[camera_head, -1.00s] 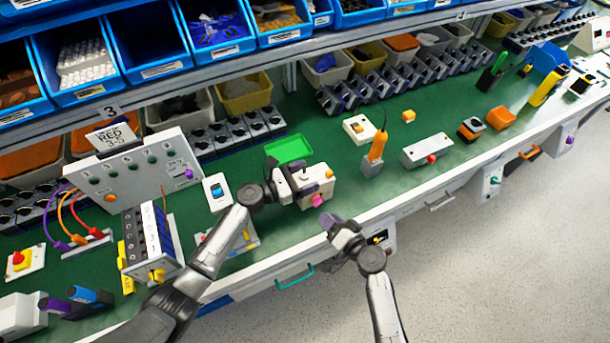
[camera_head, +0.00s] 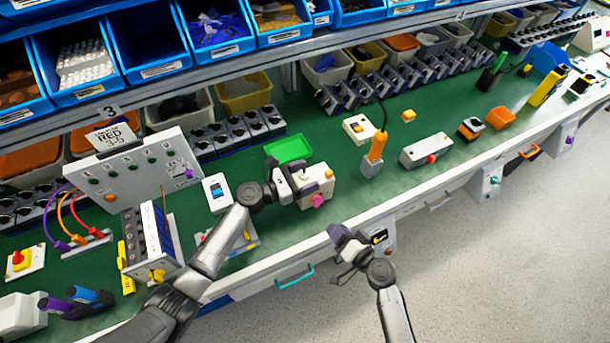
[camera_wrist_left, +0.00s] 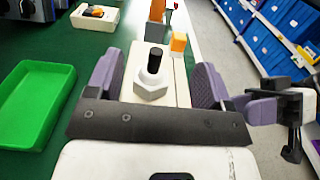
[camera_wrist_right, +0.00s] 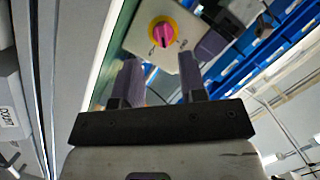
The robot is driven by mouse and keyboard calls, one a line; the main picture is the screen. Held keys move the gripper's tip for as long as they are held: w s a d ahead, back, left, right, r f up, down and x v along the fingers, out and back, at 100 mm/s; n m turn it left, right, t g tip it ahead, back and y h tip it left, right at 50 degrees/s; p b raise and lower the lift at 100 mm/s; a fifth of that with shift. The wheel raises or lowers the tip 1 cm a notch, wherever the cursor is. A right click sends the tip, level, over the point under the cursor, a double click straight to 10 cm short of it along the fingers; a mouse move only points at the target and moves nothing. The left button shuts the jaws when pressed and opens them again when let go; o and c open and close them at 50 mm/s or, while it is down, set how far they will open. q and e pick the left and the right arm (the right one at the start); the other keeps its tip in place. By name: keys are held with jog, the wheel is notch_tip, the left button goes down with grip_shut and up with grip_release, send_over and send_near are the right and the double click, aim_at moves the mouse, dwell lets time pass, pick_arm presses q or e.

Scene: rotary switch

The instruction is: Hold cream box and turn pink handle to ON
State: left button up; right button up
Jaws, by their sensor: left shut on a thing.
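The cream box (camera_head: 324,187) sits on the green bench top near its front edge. My left gripper (camera_head: 291,184) is shut on it. In the left wrist view, the fingers (camera_wrist_left: 153,88) flank the box, which has a dark stub on a white nut (camera_wrist_left: 153,78) and an orange block (camera_wrist_left: 179,43) on top. The pink handle (camera_head: 318,201) is on the front face. In the right wrist view, it (camera_wrist_right: 163,33) sits in a yellow ring; the small marks beside it are unreadable. My right gripper (camera_wrist_right: 158,78) is open and empty, apart from the handle and facing it.
A green tray (camera_head: 288,148) lies behind the box. A grey block with an orange handle (camera_head: 376,150) and a grey box with a red button (camera_head: 426,150) stand to the right. Open floor lies in front of the bench.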

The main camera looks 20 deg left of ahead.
aim_at(321, 204)
jog(key=shift+w+a, duration=1.35)
jog(key=shift+a, duration=0.25)
jog(key=shift+w+a, duration=1.3)
jog(key=shift+a, duration=0.25)
jog(key=shift+c, duration=0.4)
grip_shut()
